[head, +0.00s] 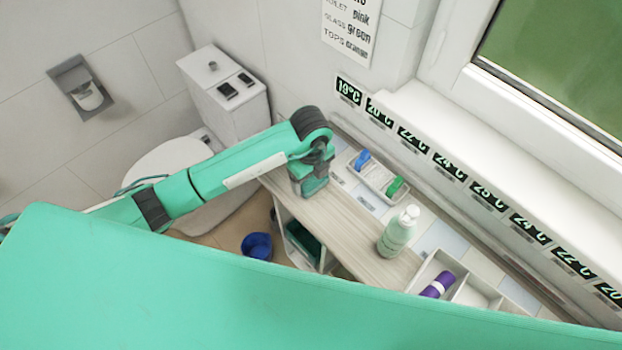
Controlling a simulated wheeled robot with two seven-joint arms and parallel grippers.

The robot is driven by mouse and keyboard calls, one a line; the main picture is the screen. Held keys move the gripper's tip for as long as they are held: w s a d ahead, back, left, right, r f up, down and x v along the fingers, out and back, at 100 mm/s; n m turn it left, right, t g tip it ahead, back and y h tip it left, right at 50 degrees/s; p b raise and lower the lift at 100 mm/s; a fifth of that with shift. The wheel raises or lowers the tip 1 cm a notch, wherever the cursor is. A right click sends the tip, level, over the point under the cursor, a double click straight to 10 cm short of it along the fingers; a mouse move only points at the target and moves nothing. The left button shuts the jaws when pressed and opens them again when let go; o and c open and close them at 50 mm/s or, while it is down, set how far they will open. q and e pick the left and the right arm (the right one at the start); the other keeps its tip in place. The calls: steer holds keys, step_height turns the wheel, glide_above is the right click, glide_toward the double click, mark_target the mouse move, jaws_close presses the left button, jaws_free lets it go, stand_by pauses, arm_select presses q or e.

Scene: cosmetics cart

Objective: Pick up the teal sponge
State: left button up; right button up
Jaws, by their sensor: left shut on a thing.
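My left gripper (311,185) points down over the far left end of the wooden cart top (350,225). It is shut on a teal block that looks like the teal sponge (317,187), low at the cart top. The gripper body and wrist cover most of the sponge, and I cannot tell whether it touches the surface. My right gripper is not in view.
A white tray (375,182) with a blue and a green item stands right of the gripper. A pale green pump bottle (396,232) stands nearer, beside a white divided box (468,292) holding a purple roll (437,285). A windowsill and wall border the right.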

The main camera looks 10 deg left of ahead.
arm_select(q)
step_height(320, 180, up, 8)
steer(key=shift+w+r+b, duration=0.1)
steer(key=shift+r+b, duration=0.05)
steer(key=shift+b, duration=0.9)
step_height(320, 180, up, 10)
steer(key=shift+r, duration=0.25)
